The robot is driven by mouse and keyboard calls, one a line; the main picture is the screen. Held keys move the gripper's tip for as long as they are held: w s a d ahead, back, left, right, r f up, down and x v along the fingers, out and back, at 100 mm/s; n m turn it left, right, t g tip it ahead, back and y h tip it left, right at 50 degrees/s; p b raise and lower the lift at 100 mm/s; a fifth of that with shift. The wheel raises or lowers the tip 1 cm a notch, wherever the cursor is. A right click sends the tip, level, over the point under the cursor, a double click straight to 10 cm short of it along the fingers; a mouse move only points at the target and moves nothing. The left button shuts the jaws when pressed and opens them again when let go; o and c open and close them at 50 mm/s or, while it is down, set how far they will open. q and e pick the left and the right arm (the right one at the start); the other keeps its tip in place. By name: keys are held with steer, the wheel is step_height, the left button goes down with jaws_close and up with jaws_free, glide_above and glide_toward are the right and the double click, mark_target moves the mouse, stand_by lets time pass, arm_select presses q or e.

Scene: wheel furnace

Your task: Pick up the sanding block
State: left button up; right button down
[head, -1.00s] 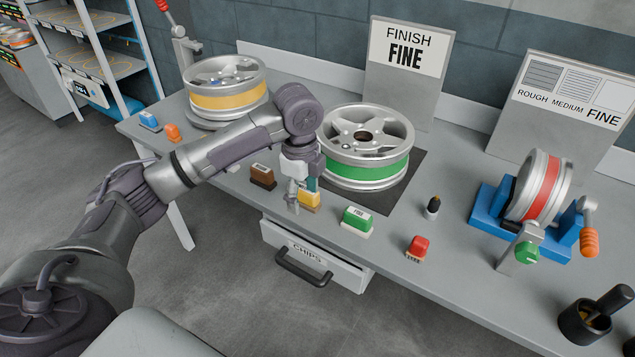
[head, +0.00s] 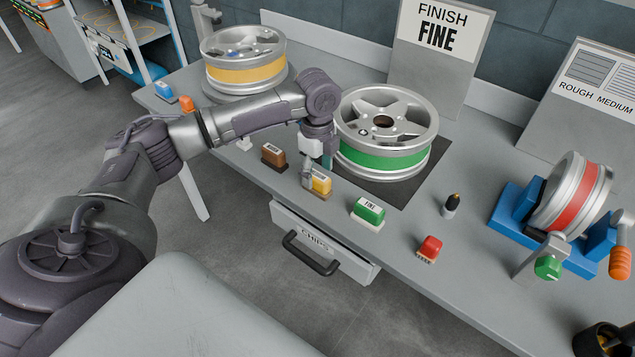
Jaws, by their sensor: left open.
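Three sanding blocks stand in a row on the grey bench: a brown one (head: 273,155), a yellow one (head: 321,183) and a green one labelled FINE (head: 368,211). My left gripper (head: 308,182) is open and points down beside the yellow block, overlapping its left side in the head view. I cannot tell whether it touches that block. The green block is clear of the gripper, to its right. My right gripper is not in view.
A green-banded wheel (head: 385,135) sits on a dark mat behind the blocks. A red brush-like item (head: 429,248) and a small dark bottle (head: 450,205) stand to the right. A FINISH FINE sign (head: 437,60) stands behind. A CHIPS drawer (head: 340,255) hangs under the bench edge.

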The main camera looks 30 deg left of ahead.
mark_target(317, 175)
arm_select(q)
step_height(317, 175, down, 4)
steer(key=shift+w+r, duration=0.1)
steer(key=shift+f, duration=0.3)
jaws_close()
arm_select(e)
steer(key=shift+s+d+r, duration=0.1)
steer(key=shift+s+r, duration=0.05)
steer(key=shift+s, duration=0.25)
arm_select(q)
steer(key=shift+r, duration=0.15)
steer(key=shift+r, duration=0.55)
step_height(317, 175, up, 3)
steer(key=shift+f, duration=0.15)
steer(key=w+d+r+b, duration=0.1)
steer(key=w+d+r, duration=0.3)
steer(key=d+r, duration=0.3)
steer(key=d, duration=0.4)
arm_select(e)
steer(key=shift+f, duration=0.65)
